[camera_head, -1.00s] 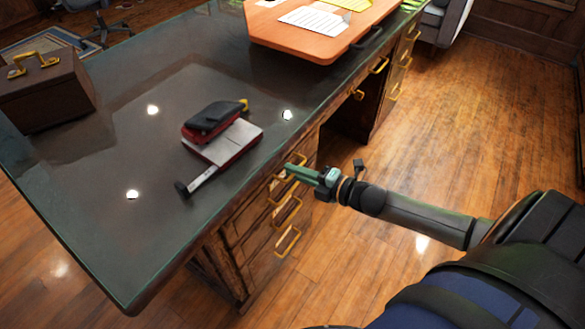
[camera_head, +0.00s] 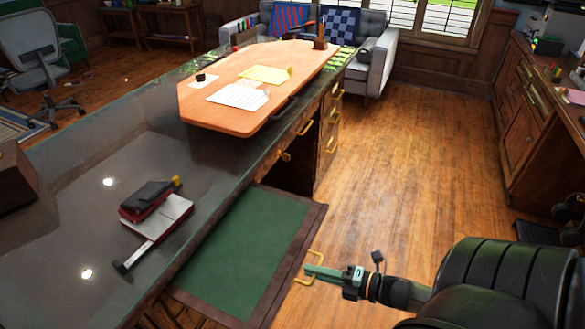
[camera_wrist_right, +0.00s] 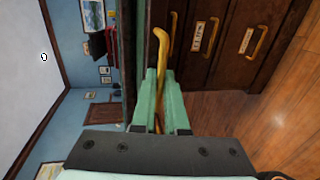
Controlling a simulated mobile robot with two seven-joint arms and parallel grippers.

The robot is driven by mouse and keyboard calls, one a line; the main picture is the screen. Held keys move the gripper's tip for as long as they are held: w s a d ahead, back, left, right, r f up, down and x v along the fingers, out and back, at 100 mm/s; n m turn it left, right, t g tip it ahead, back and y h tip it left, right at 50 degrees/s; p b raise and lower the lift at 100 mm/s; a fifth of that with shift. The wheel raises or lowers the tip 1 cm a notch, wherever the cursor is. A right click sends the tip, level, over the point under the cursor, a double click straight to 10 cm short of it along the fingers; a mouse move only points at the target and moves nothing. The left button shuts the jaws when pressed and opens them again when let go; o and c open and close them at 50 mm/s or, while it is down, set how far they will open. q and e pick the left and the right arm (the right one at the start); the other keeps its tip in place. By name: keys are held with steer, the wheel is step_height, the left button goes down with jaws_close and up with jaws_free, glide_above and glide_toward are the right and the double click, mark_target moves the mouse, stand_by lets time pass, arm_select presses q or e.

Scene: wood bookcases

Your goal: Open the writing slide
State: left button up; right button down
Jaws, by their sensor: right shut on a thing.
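The writing slide (camera_head: 240,250) is a flat board with a green inlay and a dark wood border. It sticks out from under the desk top on the right side of the desk. Its gold handle (camera_head: 315,268) is on the outer edge. My right gripper (camera_head: 312,271) is shut on this handle, and the gold bar (camera_wrist_right: 163,75) shows between the green fingers (camera_wrist_right: 160,92) in the right wrist view. My left gripper is not in view.
Drawers with gold handles (camera_wrist_right: 256,40) lie below the slide. Open wood floor (camera_head: 400,170) is to the right.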

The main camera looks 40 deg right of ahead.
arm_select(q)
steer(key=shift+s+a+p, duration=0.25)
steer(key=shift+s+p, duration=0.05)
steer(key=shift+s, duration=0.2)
arm_select(e)
steer(key=shift+f+v, duration=0.2)
steer(key=shift+v, duration=0.75)
steer(key=shift+f+v, duration=0.2)
steer(key=shift+v, duration=0.75)
steer(key=shift+s+d, duration=0.1)
steer(key=c, duration=1.2)
jaws_free()
steer(key=shift+c, duration=0.2)
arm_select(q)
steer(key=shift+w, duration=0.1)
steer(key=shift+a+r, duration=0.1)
arm_select(e)
steer(key=v, duration=1.2)
steer(key=shift+s+d, duration=0.15)
steer(key=shift+s, duration=0.05)
